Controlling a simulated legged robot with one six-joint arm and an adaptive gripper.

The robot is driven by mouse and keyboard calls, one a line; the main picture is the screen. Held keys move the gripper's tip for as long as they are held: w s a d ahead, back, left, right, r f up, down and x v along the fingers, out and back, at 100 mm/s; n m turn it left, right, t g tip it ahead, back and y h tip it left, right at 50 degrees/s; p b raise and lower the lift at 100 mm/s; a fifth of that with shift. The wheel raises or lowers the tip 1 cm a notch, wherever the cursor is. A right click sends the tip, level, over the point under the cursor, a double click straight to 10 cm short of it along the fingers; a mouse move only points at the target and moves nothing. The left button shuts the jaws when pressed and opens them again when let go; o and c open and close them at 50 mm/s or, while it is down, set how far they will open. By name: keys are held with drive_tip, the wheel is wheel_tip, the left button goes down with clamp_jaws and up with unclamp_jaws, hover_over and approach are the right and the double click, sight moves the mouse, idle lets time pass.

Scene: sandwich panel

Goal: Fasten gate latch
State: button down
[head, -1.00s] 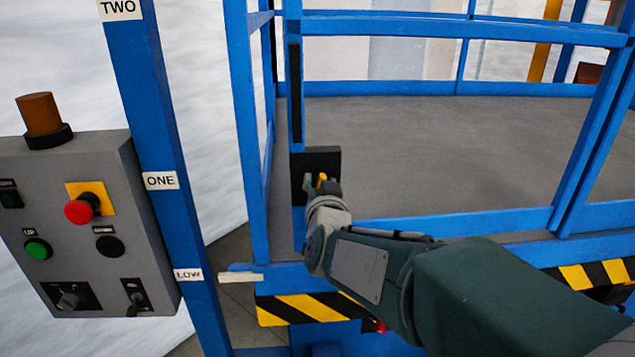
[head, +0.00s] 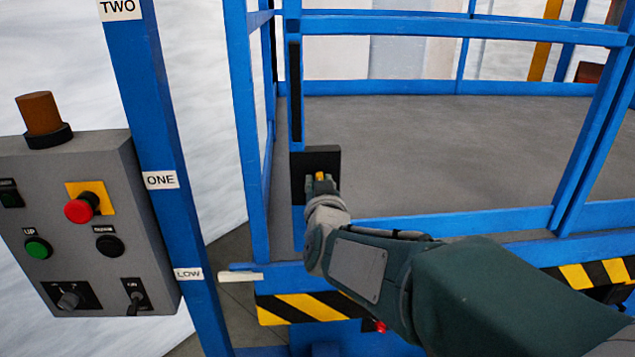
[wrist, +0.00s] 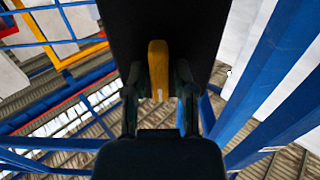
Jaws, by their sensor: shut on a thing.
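The gate latch has a black plate (head: 329,160) on the blue gate post, with a small yellow handle (head: 319,176) on it. In the wrist view the yellow handle (wrist: 158,68) stands upright in front of the black plate (wrist: 205,30). My gripper (head: 320,185) is at the plate, its fingers shut on the yellow handle. In the wrist view my gripper (wrist: 159,85) has one dark finger on each side of the handle. The fingers hide the handle's lower part in the head view.
A grey control box (head: 75,225) with buttons and an orange beacon stands at the left beside a blue post (head: 165,130) labelled TWO, ONE and LOW. The grey platform floor (head: 450,150) behind the blue rails is clear.

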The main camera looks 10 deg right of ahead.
drive_tip(key=c, duration=0.6)
unclamp_jaws()
drive_tip(key=shift+c, duration=0.2)
drive_tip(key=shift+a, duration=0.1)
drive_tip(key=s+a, duration=0.2)
drive_tip(key=s, duration=1)
drive_tip(key=shift+f, duration=0.1)
